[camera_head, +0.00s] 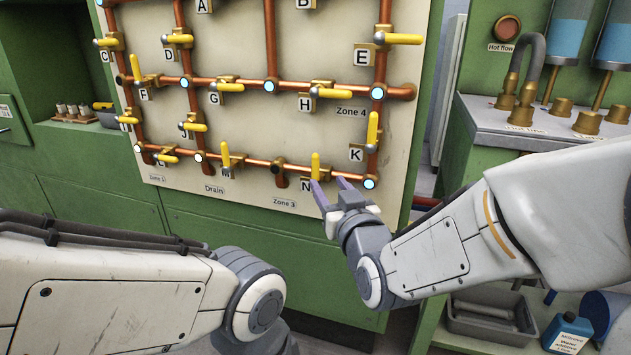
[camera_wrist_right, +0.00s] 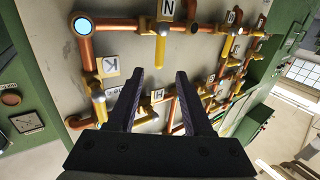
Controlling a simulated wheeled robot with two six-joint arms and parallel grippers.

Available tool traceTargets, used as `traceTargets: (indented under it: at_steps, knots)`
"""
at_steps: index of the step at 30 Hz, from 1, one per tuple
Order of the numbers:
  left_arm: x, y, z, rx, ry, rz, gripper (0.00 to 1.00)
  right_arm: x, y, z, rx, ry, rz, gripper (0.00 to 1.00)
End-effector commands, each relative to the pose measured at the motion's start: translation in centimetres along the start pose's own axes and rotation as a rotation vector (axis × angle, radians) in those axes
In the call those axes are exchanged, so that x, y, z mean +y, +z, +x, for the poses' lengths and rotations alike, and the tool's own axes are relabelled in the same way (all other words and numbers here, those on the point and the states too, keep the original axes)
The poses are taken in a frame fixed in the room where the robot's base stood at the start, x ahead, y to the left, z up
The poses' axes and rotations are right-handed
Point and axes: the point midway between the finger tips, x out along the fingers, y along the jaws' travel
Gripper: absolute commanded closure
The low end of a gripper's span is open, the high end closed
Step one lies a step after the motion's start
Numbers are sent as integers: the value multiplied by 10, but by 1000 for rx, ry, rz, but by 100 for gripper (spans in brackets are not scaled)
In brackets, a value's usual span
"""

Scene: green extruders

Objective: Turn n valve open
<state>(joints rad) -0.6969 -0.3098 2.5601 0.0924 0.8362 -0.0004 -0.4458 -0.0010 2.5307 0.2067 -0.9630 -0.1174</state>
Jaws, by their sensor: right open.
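The N valve has a yellow lever (camera_head: 316,166) standing upright, across the lowest horizontal copper pipe. Its white N label (camera_head: 306,184) sits just below left. My right gripper (camera_head: 329,186) is open, its two purple fingers just below and right of the lever in the head view. In the right wrist view the N valve's yellow lever (camera_wrist_right: 160,50) points down between and beyond the open fingertips (camera_wrist_right: 160,73). Nothing is between the fingers' inner faces near the palm. I cannot tell whether a finger touches the lever. My left arm shows at lower left, its gripper out of view.
The K valve's yellow lever (camera_head: 373,129) stands upright close by on the right-hand pipe. The M valve's lever (camera_head: 226,155) is to the left. Several other levered valves fill the cream panel (camera_head: 318,55). A metal counter (camera_head: 485,122) stands at right.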

Motion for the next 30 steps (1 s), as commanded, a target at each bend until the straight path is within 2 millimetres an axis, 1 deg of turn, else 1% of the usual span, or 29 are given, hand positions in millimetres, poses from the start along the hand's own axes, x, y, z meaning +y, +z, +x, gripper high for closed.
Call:
traceTargets:
  at_steps: [5,12,15,18,23,30]
  knots:
    - [0,0,4,1,0,0,100,1,0,18,8,4,-1,49]
    - [-1,0,10,1,0,0,100,1,0,64,7,3,-1,49]
    - [-1,0,12,1,0,0,100,1,0,80,7,3,-1,49]
    - [-1,1,14,0,0,0,100,1,0,92,7,2,-1,49]
    - [-1,1,14,0,0,0,100,1,-1,103,6,1,-1,49]
    - [-1,1,14,0,0,0,100,1,-1,104,6,1,-1,49]
